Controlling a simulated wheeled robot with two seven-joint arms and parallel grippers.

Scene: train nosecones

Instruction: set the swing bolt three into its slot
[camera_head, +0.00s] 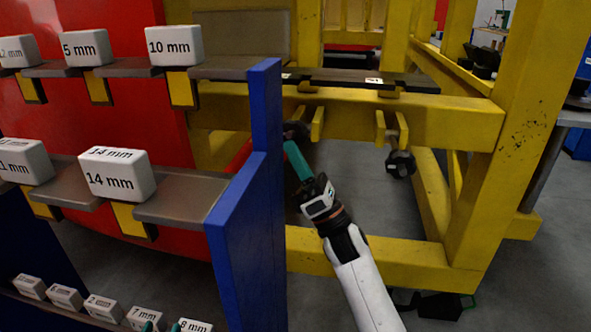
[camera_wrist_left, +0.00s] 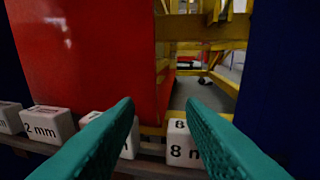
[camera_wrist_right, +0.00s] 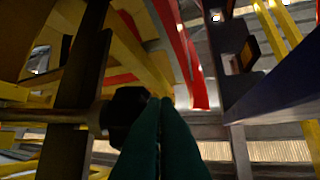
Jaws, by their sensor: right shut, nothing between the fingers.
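One swing bolt with a dark nut (camera_head: 296,130) is partly hidden behind the blue panel in the head view. My right gripper (camera_head: 297,160) points up at it, its teal fingers together. In the right wrist view the shut fingertips (camera_wrist_right: 160,101) are right beside a dark nut (camera_wrist_right: 120,113) on a horizontal rod; I cannot tell whether they touch. Another swing bolt (camera_head: 400,163) hangs from yellow lugs (camera_head: 392,128) further right. I cannot tell which bolt is number three. My left gripper (camera_head: 161,327) barely shows at the bottom edge; its fingers (camera_wrist_left: 160,103) are apart and empty.
A blue panel (camera_head: 240,235) stands close left of my right arm. Shelves carry white size blocks, such as 14 mm (camera_head: 117,174) and 10 mm (camera_head: 174,45). An 8 mm block (camera_wrist_left: 182,147) stands ahead of the left fingers. A yellow frame (camera_head: 440,118) surrounds the bolts.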

